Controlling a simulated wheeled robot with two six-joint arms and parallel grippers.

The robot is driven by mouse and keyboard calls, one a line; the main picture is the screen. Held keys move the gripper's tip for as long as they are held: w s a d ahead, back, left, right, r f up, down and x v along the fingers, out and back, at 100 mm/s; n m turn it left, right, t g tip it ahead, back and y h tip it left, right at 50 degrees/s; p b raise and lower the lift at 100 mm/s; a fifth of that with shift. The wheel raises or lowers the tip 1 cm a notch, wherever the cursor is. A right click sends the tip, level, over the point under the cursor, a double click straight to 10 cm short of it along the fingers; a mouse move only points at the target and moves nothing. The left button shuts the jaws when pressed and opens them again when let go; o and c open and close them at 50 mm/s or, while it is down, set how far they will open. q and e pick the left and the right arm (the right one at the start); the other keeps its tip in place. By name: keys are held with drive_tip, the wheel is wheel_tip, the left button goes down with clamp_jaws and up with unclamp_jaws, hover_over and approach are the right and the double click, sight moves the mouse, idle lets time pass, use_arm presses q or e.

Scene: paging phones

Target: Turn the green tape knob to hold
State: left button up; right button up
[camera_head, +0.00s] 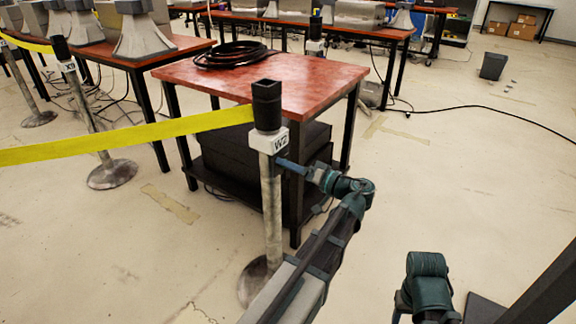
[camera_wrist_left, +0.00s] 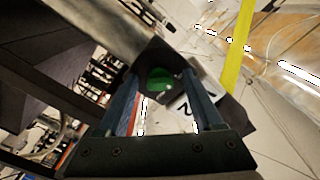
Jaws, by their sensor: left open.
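The green tape knob (camera_wrist_left: 159,79) shows in the left wrist view, on the dark head of a belt post. In the head view the post labelled W2 (camera_head: 270,195) stands upright with its black head (camera_head: 267,104). The knob cannot be made out there. My left gripper (camera_head: 284,163) reaches the post just below its head, by the white label (camera_head: 273,141). In the left wrist view its two blue fingers (camera_wrist_left: 161,84) are open, with the knob between them. I cannot tell whether they touch it. My right arm shows at the lower right; its fingers (camera_head: 400,306) are mostly hidden.
A yellow tape (camera_head: 130,138) runs left from the W2 post's head. A red-topped table (camera_head: 300,82) with a coiled black cable (camera_head: 232,54) stands close behind the post. Another post labelled X0 (camera_head: 85,100) stands to the left. The floor at the right is mostly clear.

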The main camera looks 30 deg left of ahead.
use_arm(q)
clamp_jaws()
idle(0.3)
drive_tip(key=m, duration=0.4)
drive_tip(key=shift+m, duration=0.3)
drive_tip(key=m, duration=0.4)
drive_tip(key=shift+m, duration=0.3)
drive_tip(key=m, duration=0.4)
drive_tip(key=shift+m, duration=2.3)
